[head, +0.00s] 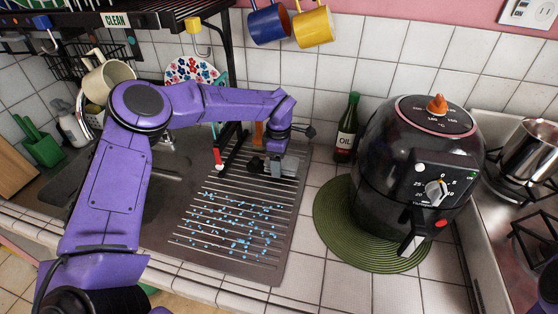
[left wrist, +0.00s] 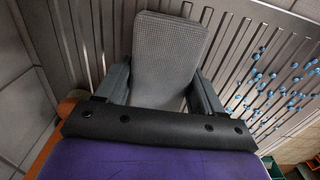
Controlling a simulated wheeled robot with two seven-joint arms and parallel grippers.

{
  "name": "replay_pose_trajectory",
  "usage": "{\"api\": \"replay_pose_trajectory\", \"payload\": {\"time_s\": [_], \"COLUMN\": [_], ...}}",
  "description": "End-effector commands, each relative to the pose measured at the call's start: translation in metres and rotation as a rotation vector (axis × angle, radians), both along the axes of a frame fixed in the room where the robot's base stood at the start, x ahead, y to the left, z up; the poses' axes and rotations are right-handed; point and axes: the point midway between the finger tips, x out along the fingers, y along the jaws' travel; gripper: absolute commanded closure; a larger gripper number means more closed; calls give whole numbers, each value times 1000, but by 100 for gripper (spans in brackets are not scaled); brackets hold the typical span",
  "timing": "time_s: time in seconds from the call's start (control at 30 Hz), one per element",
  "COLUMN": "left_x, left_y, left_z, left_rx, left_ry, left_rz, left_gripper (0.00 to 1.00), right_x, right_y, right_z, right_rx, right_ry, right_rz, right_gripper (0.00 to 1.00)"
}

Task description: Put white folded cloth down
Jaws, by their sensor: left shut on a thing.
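My left gripper (head: 274,167) is low over the back right part of the ridged drainboard (head: 190,252). It is shut on the white folded cloth, which looks grey and waffle-textured in the left wrist view (left wrist: 168,48). There the cloth stands out between the two fingers, with the drainboard ridges behind it. In the head view the cloth is small and mostly hidden by the gripper. I cannot tell whether it touches the drainboard. My right gripper is out of view.
Blue drops (head: 238,225) cover the front of the drainboard. A black air fryer (head: 385,160) stands on a green round mat (head: 335,235) to the right. An oil bottle (head: 347,130) stands behind. A black rack (head: 228,75) and hanging mugs (head: 313,27) are above.

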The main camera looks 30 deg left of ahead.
Motion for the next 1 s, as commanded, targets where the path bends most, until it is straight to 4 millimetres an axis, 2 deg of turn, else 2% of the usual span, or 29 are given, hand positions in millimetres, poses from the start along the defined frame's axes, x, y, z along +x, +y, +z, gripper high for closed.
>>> {"api": "replay_pose_trajectory", "payload": {"time_s": [0.23, 0.27, 0.3, 0.33, 0.57, 0.67, 0.73, 0.77, 1.0], "left_x": [0, 0, 0, 0, 0, 0, 1, 1, 1], "left_y": [0, 0, 0, 0, 0, 0, 0, 0, 0], "left_z": [-8, -7, -6, -6, -6, 0, 10, 14, 78], "left_rx": [-1, -1, -1, -1, 0, 1, 1, 0, 1], "left_ry": [0, -1, -1, -1, -1, -2, -4, -5, -6], "left_rz": [0, 0, 0, 0, 0, 0, 0, 1, 1], "left_gripper": [71, 23, 10, 7, 7, 7, 7, 7, 7], "right_x": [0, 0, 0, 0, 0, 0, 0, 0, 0], "right_y": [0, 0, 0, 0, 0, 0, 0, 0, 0], "right_z": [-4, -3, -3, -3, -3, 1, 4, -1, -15], "right_rx": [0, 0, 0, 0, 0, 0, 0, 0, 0], "right_ry": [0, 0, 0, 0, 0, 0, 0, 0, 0], "right_rz": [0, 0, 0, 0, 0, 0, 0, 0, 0], "right_gripper": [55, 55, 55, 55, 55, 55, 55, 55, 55]}}
